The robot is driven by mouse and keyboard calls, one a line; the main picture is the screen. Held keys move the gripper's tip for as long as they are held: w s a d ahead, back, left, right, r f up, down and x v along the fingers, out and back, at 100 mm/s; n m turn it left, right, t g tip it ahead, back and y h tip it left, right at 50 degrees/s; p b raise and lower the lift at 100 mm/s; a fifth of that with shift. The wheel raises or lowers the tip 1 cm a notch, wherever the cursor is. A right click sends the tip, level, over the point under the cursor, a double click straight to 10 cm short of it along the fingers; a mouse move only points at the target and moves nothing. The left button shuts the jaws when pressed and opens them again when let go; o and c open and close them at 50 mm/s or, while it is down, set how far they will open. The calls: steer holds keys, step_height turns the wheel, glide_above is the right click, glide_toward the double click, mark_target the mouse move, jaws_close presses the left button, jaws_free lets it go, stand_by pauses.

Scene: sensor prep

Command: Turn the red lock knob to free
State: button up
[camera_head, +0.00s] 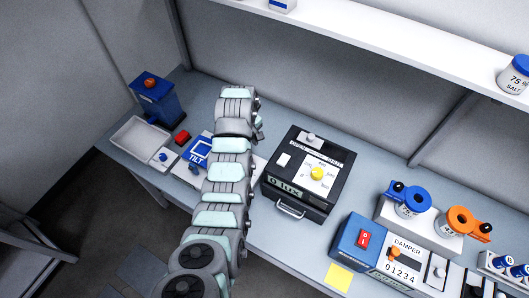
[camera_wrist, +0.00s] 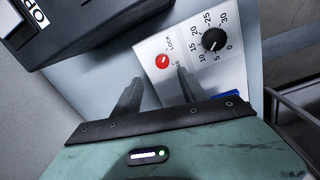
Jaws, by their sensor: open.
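The red lock knob (camera_wrist: 162,61) sits on a white panel (camera_wrist: 190,62) in the wrist view. The word LOCK is printed beside it. Another label on its other side is mostly hidden by a finger. A small pale mark shows on the knob; I cannot tell exactly where it points. My gripper (camera_wrist: 157,88) is open and empty, with its two dark fingers apart just short of the knob in the picture. I cannot tell the height gap. In the head view my arm hides the knob and the gripper.
A black numbered dial (camera_wrist: 214,40) is beside the knob on the same panel.

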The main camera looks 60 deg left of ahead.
steer(key=f, duration=0.3)
steer(key=f+p, duration=0.1)
steer(key=f, duration=0.1)
steer(key=shift+s+f, duration=0.25)
steer(key=shift+f, duration=0.05)
steer(key=shift+w+a+f, duration=0.1)
steer(key=shift+f, duration=1.2)
steer(key=shift+f+b, duration=0.85)
steer(key=shift+f, duration=0.45)
steer(key=shift+w, duration=0.1)
steer(key=shift+c, duration=0.2)
jaws_close()
